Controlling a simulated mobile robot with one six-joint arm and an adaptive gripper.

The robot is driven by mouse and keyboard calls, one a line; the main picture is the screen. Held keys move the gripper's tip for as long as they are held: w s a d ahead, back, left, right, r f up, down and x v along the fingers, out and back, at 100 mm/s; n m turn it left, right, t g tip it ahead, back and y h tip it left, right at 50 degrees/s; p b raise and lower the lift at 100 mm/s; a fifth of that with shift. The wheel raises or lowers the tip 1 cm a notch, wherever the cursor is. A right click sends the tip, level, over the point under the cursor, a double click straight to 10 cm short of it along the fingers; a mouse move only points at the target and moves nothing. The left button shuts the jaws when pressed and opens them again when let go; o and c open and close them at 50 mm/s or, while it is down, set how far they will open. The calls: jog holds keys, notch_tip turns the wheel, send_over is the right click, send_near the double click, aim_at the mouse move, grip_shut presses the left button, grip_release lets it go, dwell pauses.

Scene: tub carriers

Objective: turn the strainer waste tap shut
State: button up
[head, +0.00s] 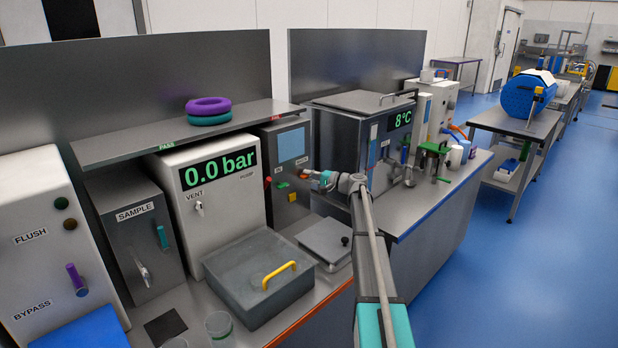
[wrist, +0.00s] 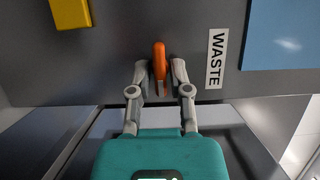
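The waste tap (wrist: 160,62) has an orange lever on a grey panel. The WASTE label (wrist: 215,58) is beside it in the wrist view, its text running sideways. In the head view the orange tap (head: 303,177) shows small on the front of the grey strainer cabinet (head: 272,142), just left of my gripper (head: 316,180). In the wrist view my gripper (wrist: 161,78) is open, with one finger on each side of the lever. A narrow gap seems to show on both sides. The lever's base is partly hidden.
A yellow block (wrist: 70,12) and a blue panel (wrist: 285,35) are near the tap. A red knob (head: 267,183) is on the same cabinet. A grey tub with a yellow handle (head: 280,274) stands in front left. A steel 8°C unit (head: 345,135) stands behind right.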

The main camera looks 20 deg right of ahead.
jog(key=o, duration=0.3)
jog(key=shift+d, duration=0.1)
jog(key=v, duration=1.2)
dwell(0.6)
